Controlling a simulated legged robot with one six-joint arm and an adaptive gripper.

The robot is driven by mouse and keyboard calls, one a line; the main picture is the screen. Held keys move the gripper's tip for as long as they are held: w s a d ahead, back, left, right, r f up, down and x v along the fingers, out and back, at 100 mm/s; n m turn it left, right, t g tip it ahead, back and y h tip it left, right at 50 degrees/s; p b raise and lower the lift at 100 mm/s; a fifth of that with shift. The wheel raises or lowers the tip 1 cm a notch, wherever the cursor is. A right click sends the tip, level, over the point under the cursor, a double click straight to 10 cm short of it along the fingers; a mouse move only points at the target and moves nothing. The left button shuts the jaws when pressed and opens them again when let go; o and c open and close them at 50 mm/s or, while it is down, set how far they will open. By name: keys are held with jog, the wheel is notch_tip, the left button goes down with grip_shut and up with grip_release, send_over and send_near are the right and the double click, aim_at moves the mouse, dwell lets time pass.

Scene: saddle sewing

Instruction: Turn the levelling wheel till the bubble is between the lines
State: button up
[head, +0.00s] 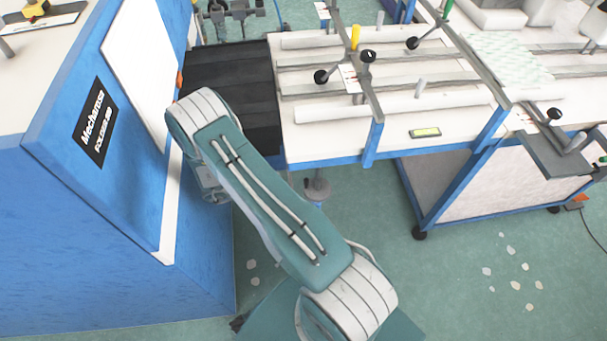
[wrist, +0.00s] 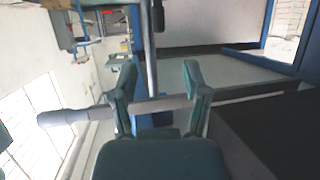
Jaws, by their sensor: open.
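The level vial (head: 425,132) is a small yellow-green strip in a dark frame on the table's front edge in the head view; its bubble and lines are too small to make out. A grey round wheel (head: 317,185) on a short stem shows below the table's front edge; I take it for the levelling wheel. My gripper is mostly hidden behind my arm in the head view. In the wrist view my gripper (wrist: 160,78) is open, its two fingers apart.
The blue cabinet (head: 120,230) stands close on the left of my arm. The white-topped table (head: 340,146) with rails and knobs lies ahead, beside a dark belt (head: 230,95). Green floor (head: 340,220) is open below the table's front. A wheeled frame (head: 460,190) stands right.

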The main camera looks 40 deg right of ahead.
aim_at(306, 180)
jog(key=x, duration=1)
jog(key=shift+s+d+f, duration=0.15)
jog(key=shift+s+d, duration=0.05)
jog(key=shift+d, duration=0.1)
jog(key=shift+a, duration=0.1)
grip_shut()
